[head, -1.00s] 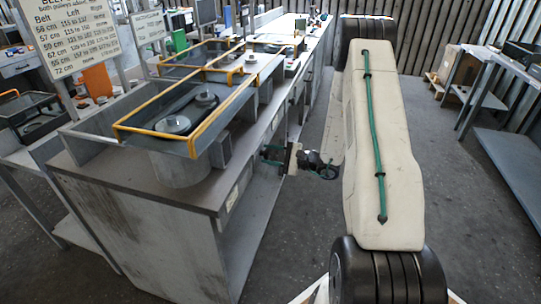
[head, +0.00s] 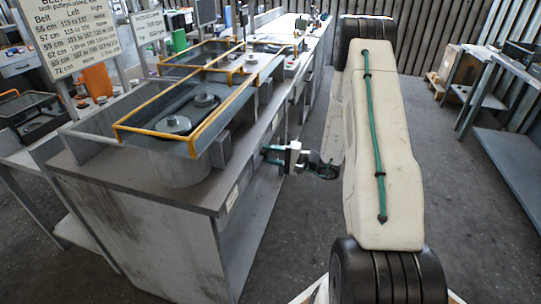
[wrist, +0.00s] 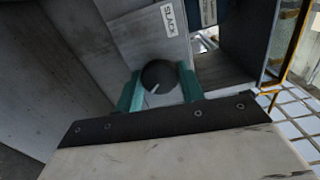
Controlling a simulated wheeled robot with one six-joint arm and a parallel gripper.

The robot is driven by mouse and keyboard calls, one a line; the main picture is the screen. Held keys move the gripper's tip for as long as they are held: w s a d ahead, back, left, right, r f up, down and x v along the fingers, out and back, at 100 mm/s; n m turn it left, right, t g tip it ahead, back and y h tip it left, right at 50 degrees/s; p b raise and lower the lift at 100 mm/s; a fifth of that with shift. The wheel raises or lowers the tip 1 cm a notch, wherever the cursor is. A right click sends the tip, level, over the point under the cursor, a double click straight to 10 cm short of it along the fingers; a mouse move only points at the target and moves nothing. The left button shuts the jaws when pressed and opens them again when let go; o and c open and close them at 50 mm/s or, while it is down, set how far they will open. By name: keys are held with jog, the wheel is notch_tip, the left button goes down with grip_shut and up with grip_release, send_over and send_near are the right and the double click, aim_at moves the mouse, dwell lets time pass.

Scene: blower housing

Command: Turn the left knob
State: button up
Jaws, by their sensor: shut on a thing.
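A round black knob (wrist: 158,76) with a white pointer line sits on the grey bench front in the wrist view. My gripper (wrist: 160,90) has its teal fingers on either side of the knob, closed on it. The pointer line slants toward the lower left of the picture. In the head view my gripper (head: 268,155) is at the right-hand side of the bench (head: 222,225), and the knob cannot be made out there. These frames do not settle whether this is the left knob.
A white label (wrist: 174,19), apparently starting "SLAC", is beside the knob. Yellow-edged guards surround belt pulleys (head: 172,124) on top of the bench. A sign (head: 75,35) listing belt lengths stands at the left. Open floor (head: 290,235) lies below my gripper.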

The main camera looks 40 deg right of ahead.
dwell(0.3)
jog(key=o, duration=1)
jog(key=shift+c, duration=0.2)
jog(key=shift+s, duration=0.1)
jog(key=v, duration=0.7)
jog(key=shift+s+d, duration=0.25)
jog(key=shift+s, duration=0.05)
